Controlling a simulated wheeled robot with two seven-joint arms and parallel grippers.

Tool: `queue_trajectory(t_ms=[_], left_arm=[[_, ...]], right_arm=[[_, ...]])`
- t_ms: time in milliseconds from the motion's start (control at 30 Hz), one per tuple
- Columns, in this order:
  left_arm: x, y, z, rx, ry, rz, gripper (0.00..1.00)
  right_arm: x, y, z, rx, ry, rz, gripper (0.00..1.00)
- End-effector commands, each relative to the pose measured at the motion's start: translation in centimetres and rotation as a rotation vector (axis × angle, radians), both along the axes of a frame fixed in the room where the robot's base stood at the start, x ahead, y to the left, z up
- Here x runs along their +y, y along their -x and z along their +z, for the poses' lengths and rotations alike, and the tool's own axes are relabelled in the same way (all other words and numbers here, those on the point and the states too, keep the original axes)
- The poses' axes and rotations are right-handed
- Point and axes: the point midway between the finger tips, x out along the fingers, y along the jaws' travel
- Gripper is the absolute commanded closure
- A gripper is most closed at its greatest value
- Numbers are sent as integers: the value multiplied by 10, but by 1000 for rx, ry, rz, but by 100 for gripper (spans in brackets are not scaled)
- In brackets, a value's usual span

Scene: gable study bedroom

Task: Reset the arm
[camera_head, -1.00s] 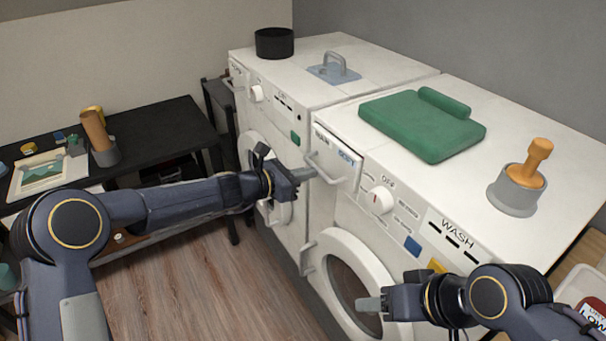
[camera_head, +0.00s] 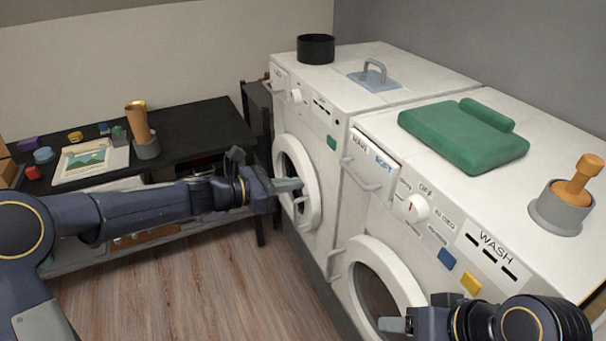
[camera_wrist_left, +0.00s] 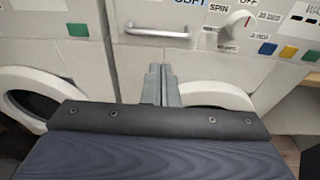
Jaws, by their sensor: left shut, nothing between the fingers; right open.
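My left gripper (camera_head: 290,185) reaches in from the left, in front of the left machine's round door, as seen in the head view. It is shut and empty; its closed fingers also show in the left wrist view (camera_wrist_left: 161,85), below the detergent drawer handle (camera_wrist_left: 158,31) and apart from it. My right gripper (camera_head: 393,324) is at the bottom of the head view, in front of the right washer's door (camera_head: 372,290). Its fingers show nearly edge-on, with nothing seen between them.
The washer (camera_head: 455,215) and the machine left of it (camera_head: 325,95) stand close on the right. A black desk (camera_head: 190,132) stands at the back left. Wooden floor (camera_head: 200,280) is open between.

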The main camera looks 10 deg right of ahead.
Motion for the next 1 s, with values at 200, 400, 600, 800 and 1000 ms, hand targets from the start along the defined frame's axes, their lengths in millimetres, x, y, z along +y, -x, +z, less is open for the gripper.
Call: queue_trajectory(t_ms=[200,400,600,800,1000], left_arm=[[10,10,8,-59,-42,-19,100],[62,73,34,-419,-329,-155,100],[136,164,35,-826,-726,-371,100],[203,252,10,-1115,-1091,-622,100],[243,309,-22,-1260,-1330,-840,100]], right_arm=[[0,0,0,0,0,0,42],[0,0,0,0,0,0,42],[0,0,0,0,0,0,42],[0,0,0,0,0,0,42],[0,0,0,0,0,0,42]])
